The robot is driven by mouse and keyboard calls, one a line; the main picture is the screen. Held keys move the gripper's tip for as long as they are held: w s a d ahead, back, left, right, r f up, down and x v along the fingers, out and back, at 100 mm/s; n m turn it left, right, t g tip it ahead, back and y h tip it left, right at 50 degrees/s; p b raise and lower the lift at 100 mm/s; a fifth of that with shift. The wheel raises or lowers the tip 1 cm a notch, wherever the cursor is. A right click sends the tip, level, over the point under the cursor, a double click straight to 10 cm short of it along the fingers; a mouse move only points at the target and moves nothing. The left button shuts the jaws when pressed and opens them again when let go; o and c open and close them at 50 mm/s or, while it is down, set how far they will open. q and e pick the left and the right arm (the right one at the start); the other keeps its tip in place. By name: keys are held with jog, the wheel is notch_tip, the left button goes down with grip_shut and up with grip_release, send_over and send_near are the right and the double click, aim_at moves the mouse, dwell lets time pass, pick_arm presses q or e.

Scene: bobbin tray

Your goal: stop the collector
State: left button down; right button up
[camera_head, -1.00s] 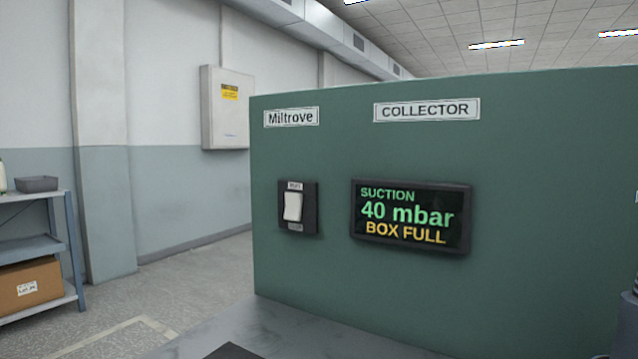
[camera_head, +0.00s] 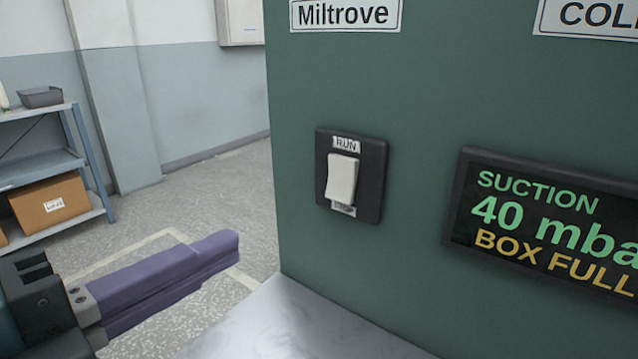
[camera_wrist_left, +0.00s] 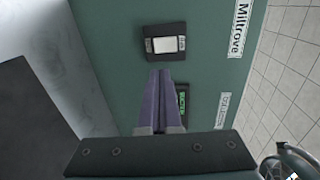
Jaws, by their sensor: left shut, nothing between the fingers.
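The collector is a green cabinet (camera_head: 420,110) with a Miltrove plate. On its front is a white rocker switch (camera_head: 342,180) in a dark plate, with RUN above it and a partly covered label below. The display (camera_head: 550,225) reads SUCTION 40, BOX FULL. My left gripper (camera_head: 234,247), with purple fingers, is shut and empty, left of and lower than the switch, apart from it in the head view. In the left wrist view, the fingertips (camera_wrist_left: 166,73) point toward the switch (camera_wrist_left: 165,44); the gap is hard to judge. My right gripper is out of view.
A grey surface (camera_head: 290,325) lies below the cabinet front. A shelf (camera_head: 45,170) with a cardboard box (camera_head: 50,203) stands at the far left. The space in front of the switch is clear.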

aim_at(336, 192)
pick_arm(q)
jog(key=x, duration=1.4)
jog(key=shift+w, duration=0.1)
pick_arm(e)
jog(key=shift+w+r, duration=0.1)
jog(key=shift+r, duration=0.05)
pick_arm(q)
jog(key=f+b, duration=0.1)
jog(key=b, duration=0.3)
jog(key=shift+w+d+f+t+h, duration=0.1)
jog(key=shift+d+f+t+h, duration=0.1)
jog(key=shift+t+h, duration=0.15)
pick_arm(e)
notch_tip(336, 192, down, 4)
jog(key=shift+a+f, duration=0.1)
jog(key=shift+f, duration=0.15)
pick_arm(q)
jog(key=shift+a+r+p, duration=0.1)
jog(key=shift+r+p, duration=0.2)
jog(key=shift+r, duration=0.15)
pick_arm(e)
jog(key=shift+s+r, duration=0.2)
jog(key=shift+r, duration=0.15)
